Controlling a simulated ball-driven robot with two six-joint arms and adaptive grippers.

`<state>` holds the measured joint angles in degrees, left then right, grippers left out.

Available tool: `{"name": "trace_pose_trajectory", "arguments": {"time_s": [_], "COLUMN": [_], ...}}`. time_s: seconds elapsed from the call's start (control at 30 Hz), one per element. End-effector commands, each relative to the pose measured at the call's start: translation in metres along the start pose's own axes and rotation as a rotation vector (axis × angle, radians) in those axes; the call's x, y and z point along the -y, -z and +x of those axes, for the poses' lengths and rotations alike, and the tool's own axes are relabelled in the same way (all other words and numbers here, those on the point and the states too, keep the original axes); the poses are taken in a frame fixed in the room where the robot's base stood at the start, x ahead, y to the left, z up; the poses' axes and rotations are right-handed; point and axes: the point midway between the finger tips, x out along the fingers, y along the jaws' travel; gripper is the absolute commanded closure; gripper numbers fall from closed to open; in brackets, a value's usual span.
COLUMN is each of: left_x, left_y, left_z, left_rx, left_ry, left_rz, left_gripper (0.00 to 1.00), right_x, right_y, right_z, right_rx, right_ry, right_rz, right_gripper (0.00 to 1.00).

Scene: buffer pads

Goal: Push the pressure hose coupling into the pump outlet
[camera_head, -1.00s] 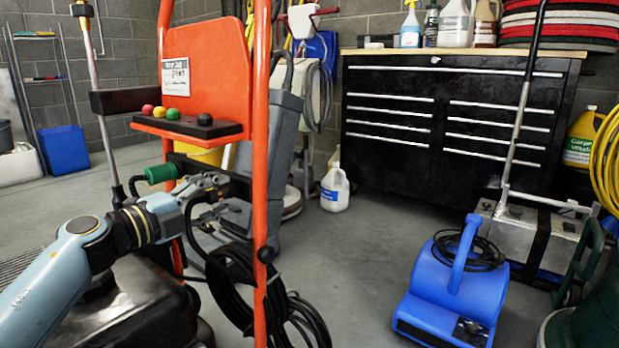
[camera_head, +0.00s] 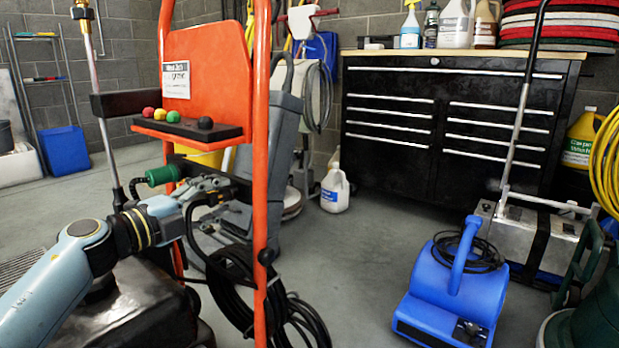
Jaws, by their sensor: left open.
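My left gripper (camera_head: 222,188) is inside the orange cart frame (camera_head: 262,125), at the end of my light-blue arm. Its jaws are open, with dark machine parts around the fingertips. A green cylindrical coupling (camera_head: 162,175) with a dark hose end lies just left of and above the gripper, below the shelf with the coloured balls. I cannot tell whether the coupling touches the gripper or sits in an outlet. The pump outlet is not clearly seen; the arm and cart parts cover that area. My right gripper is not in view.
A black hose coil (camera_head: 262,290) hangs at the cart's lower front. A blue floor blower (camera_head: 450,295) stands on the floor at right, before a black tool chest (camera_head: 440,130). A white jug (camera_head: 335,190) stands behind the cart. The floor between cart and blower is clear.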

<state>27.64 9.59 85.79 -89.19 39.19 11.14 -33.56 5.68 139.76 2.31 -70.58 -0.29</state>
Motion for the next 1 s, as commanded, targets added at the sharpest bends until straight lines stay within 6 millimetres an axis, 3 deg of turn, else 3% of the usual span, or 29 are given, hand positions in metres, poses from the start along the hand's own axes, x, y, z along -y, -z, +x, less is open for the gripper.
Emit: {"name": "trace_pose_trajectory", "arguments": {"time_s": [0.7,1.0], "left_x": [-0.0001,0.0001], "left_y": [0.0001,0.0], "left_z": [0.0,0.0], "left_rx": [0.0,0.0], "left_ry": [0.0,0.0], "left_rz": [0.0,0.0], "left_gripper": [0.5,0.89], "right_x": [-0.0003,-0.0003], "right_y": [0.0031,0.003], "right_z": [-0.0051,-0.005], "right_rx": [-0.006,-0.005], "right_ry": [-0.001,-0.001], "right_rz": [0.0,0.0], "right_gripper": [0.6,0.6]}}
